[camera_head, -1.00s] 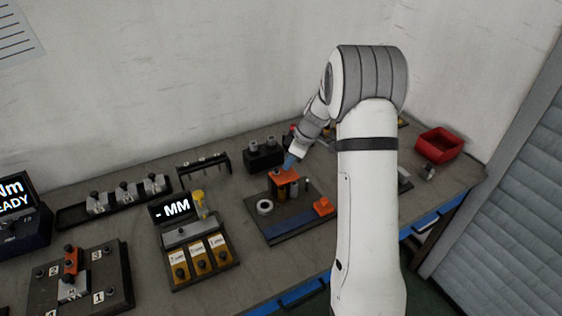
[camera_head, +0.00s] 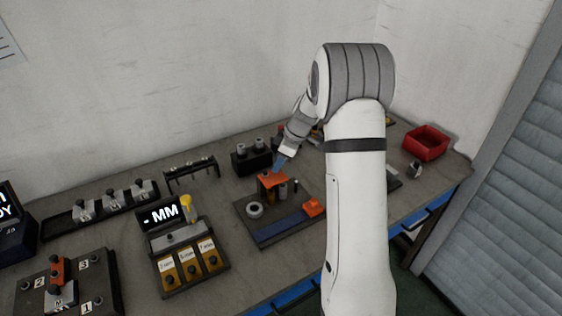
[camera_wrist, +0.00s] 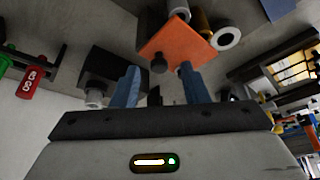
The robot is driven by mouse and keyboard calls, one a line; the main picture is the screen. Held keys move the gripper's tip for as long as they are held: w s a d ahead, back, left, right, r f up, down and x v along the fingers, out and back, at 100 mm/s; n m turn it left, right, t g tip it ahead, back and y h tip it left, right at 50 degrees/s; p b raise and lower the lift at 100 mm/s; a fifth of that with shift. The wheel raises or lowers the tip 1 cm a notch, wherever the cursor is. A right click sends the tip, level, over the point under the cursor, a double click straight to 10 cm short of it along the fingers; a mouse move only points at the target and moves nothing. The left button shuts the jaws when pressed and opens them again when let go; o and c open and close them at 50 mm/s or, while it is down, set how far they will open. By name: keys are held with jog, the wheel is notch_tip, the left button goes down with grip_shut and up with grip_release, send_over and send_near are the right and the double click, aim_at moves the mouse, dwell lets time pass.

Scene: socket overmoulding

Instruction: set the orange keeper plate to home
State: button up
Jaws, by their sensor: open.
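The orange keeper plate (camera_head: 270,181) sits up on posts on a dark base plate (camera_head: 246,219) in the head view. In the wrist view the flat orange keeper plate (camera_wrist: 182,42) has a dark knob (camera_wrist: 158,64) near its closest corner. My gripper (camera_head: 279,164) is just above the plate in the head view. In the wrist view the blue fingers of my gripper (camera_wrist: 159,70) are open, and the knob appears between their tips. I see no grip on it. Whether the fingers touch the plate cannot be told.
The base also carries a pale ring (camera_head: 254,211), a blue strip (camera_head: 281,228) and an orange block (camera_head: 315,206). A black block with grey cylinders (camera_head: 251,158) stands behind. A display stand (camera_head: 165,213) is left; a red bin (camera_head: 427,142) is right.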

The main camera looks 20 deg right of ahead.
jog(key=b+v, duration=0.1)
jog(key=v, duration=0.6)
jog(key=shift+f, duration=0.1)
jog(key=s+a+r+m+h, duration=0.1)
jog(key=s+a+r+m, duration=0.25)
jog(key=s, duration=0.35)
jog(key=s+a+r+m+h, duration=0.1)
jog(key=s+a+r+m, duration=0.1)
jog(key=s+r, duration=0.35)
jog(key=s+a+f+m+h, duration=0.1)
jog(key=s+m, duration=0.2)
jog(key=s, duration=0.6)
jog(key=s+a+f+m, duration=0.1)
jog(key=s+m, duration=0.2)
jog(key=s, duration=0.7)
jog(key=shift+s+a+f+t+h, duration=0.3)
jog(key=shift+s+a+t+h, duration=0.05)
jog(key=shift+a+t+h, duration=0.05)
jog(key=shift+c, duration=0.5)
